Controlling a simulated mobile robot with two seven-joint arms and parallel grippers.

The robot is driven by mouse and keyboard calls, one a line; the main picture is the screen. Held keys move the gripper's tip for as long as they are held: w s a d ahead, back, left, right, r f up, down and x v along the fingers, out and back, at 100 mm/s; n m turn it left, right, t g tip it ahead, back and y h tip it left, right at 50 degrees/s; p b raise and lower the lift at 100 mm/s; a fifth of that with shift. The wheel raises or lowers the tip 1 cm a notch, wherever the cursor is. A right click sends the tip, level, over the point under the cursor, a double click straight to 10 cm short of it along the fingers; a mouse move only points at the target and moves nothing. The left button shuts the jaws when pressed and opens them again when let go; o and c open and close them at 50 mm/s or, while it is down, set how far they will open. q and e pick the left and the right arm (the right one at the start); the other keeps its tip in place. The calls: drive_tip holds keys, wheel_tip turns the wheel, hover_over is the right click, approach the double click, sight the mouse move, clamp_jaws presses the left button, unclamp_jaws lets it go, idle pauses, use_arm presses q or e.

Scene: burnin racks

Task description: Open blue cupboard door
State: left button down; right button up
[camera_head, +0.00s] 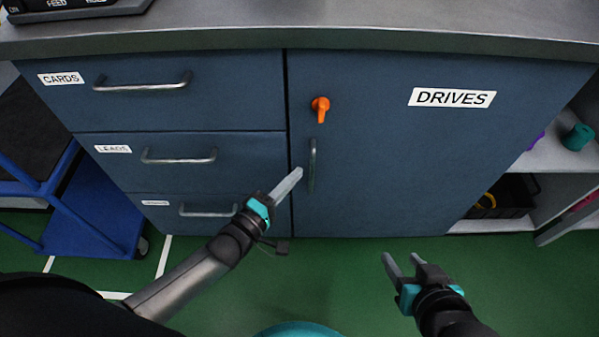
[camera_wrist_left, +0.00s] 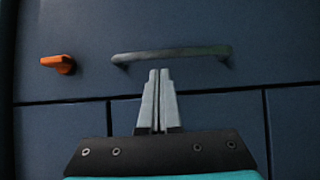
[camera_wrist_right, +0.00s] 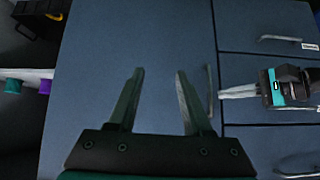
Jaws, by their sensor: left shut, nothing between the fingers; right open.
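The blue cupboard door (camera_head: 400,150), labelled DRIVES, is closed flush with the cabinet front. Its grey bar handle (camera_head: 312,165) runs upright near the door's left edge and also shows in the left wrist view (camera_wrist_left: 170,54). An orange latch (camera_head: 320,108) sits above the handle, its lever pointing down; it also shows in the left wrist view (camera_wrist_left: 58,64). My left gripper (camera_head: 298,173) is shut and empty, its tips just left of the handle; I cannot tell whether they touch it. My right gripper (camera_head: 388,260) is open and empty, low in front of the door.
Three drawers with bar handles (camera_head: 143,84) lie left of the door. A grey worktop (camera_head: 300,38) overhangs above. A blue cart (camera_head: 80,215) stands at the left. Open shelves (camera_head: 550,155) with coloured spools are at the right. Green floor (camera_head: 350,290) in front is clear.

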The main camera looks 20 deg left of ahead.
use_arm(q)
drive_tip(key=shift+b+x, duration=0.4)
drive_tip(key=shift+x, duration=0.85)
use_arm(e)
drive_tip(key=shift+w+a+r+t+y, duration=0.1)
drive_tip(key=shift+w+a+t+y, duration=0.2)
drive_tip(key=shift+a+t, duration=0.2)
drive_tip(key=shift+w+a+r+t+y, duration=0.1)
drive_tip(key=shift+w+a+t+y, duration=0.25)
drive_tip(key=shift+a, duration=0.25)
use_arm(q)
drive_tip(key=shift+s, duration=0.1)
use_arm(e)
drive_tip(key=shift+s, duration=0.15)
